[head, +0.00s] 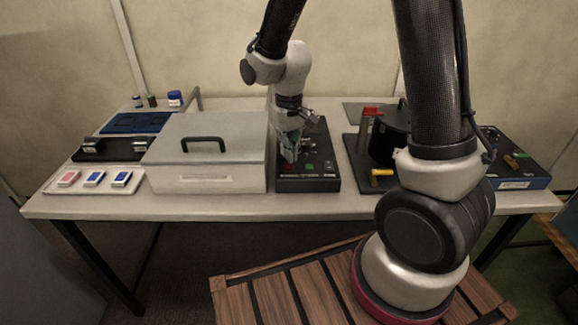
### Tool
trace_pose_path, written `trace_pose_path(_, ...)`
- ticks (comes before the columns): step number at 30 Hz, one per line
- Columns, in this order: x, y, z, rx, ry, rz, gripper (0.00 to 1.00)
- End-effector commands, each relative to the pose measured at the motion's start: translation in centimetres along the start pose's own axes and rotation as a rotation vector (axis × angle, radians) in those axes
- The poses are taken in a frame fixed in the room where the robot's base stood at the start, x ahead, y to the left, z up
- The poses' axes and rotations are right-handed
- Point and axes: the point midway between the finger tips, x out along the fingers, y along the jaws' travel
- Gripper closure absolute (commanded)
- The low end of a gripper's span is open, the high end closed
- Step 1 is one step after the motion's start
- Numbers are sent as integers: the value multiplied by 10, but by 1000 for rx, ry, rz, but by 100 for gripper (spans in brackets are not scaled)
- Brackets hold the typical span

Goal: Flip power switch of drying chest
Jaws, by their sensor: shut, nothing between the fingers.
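The drying chest (210,157) is a pale grey box with a dark handle on its lid, left of the middle of the table. A black control panel (310,184) with small red and green parts stands against its right side. My gripper (291,158) points down over the left part of this panel, and its fingers are shut with nothing between them. The fingertips are at or just above the panel; I cannot tell whether they touch it. The power switch cannot be made out clearly, and the gripper covers part of the panel.
A white tray (56,187) with small coloured boxes lies at the table's front left. Behind it are a black fixture (120,149) and a blue mat (135,123). A blue-edged box (522,183) sits far right.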

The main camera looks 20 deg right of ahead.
Motion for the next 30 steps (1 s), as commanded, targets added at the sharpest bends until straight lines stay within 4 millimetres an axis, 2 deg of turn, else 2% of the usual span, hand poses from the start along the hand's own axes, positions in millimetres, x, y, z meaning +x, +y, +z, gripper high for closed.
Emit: trace_pose_path(30, 16, 0, 0, 0, -1, 0, 100)
